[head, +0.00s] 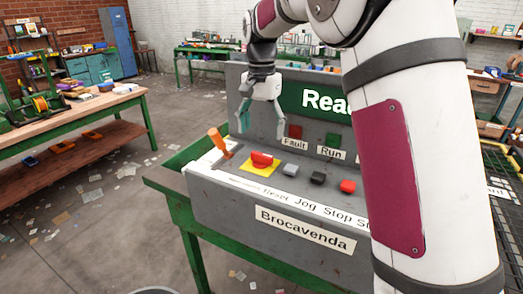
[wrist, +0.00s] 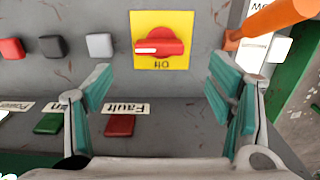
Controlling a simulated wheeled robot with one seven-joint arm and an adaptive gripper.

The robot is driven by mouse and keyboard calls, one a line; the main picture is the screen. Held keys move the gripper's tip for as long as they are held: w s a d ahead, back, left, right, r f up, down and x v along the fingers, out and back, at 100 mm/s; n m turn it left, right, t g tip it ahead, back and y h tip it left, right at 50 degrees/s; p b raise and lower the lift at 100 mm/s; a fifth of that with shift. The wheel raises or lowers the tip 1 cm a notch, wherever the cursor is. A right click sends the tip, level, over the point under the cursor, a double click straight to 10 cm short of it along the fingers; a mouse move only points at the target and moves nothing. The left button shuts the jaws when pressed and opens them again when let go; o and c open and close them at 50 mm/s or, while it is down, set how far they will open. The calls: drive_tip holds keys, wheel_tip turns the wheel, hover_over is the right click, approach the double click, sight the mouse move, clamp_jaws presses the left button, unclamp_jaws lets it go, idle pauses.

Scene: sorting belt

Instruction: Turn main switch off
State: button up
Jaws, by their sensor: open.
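The main switch (head: 262,159) is a red rotary knob on a yellow plate, on the top face of the grey control console (head: 215,205). In the wrist view the main switch (wrist: 160,46) lies ahead between the fingers. Its white mark points left, and an upside-down label that seems to read "Off" is on the plate's lower edge. My gripper (head: 261,126) is open and empty above the console, behind the switch in the head view. In the wrist view my gripper (wrist: 160,82) has its teal-padded fingers apart, not touching the knob.
An orange lever (head: 219,143) stands left of the switch; it also shows in the wrist view (wrist: 272,18). Grey (head: 290,170), black (head: 318,179) and red (head: 347,186) buttons line the right. The upright panel has Fault (head: 295,132) and Run (head: 333,140) lamps. My arm hides the console's right end.

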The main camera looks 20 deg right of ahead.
sight(262, 154)
wheel_tip(262, 154, down, 7)
drive_tip(key=shift+f+p, duration=0.2)
drive_tip(key=shift+p, duration=0.2)
drive_tip(key=c, duration=1.2)
